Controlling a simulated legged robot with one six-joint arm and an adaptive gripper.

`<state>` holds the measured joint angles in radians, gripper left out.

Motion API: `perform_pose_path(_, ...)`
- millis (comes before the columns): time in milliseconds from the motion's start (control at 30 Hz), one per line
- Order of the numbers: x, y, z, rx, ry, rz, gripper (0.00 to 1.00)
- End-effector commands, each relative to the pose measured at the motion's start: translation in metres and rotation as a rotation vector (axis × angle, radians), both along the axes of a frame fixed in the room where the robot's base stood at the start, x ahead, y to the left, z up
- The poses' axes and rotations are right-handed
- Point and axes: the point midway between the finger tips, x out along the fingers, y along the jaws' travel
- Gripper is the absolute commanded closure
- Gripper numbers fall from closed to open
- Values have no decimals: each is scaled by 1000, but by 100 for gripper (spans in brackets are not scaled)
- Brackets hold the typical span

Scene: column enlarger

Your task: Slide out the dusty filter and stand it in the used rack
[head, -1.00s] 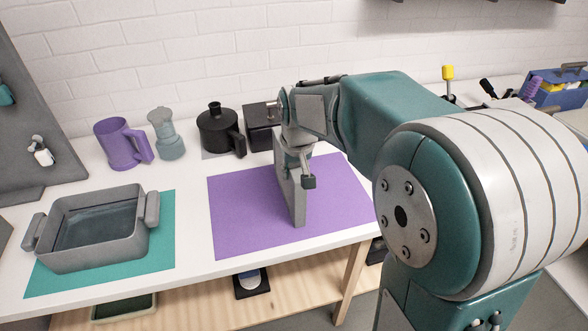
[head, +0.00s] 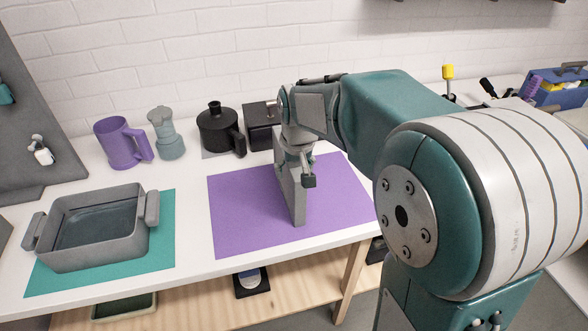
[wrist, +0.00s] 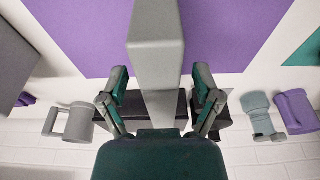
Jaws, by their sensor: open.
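A tall grey slab-like block (head: 298,193) stands upright on the purple mat (head: 236,211). My gripper (head: 299,165) is at the upper part of this block, with its wrist partly covering it. In the wrist view, the block (wrist: 156,55) runs between the two fingers of my gripper (wrist: 161,98). The fingers are open, one on each side, with a visible gap to the block. I cannot make out a separate dusty filter, and I cannot tell which thing is the used rack.
A grey two-handled basin (head: 98,232) sits on a teal mat (head: 163,225) at left. The purple mat's left part is clear.

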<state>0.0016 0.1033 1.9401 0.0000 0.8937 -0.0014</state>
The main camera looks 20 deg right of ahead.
Motion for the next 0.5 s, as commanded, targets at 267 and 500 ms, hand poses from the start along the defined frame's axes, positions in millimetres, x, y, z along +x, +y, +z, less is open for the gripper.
perform_pose_path(267,-2,0,10,0,-2,0,18)
perform_pose_path(500,-3,0,18,0,-3,0,18)
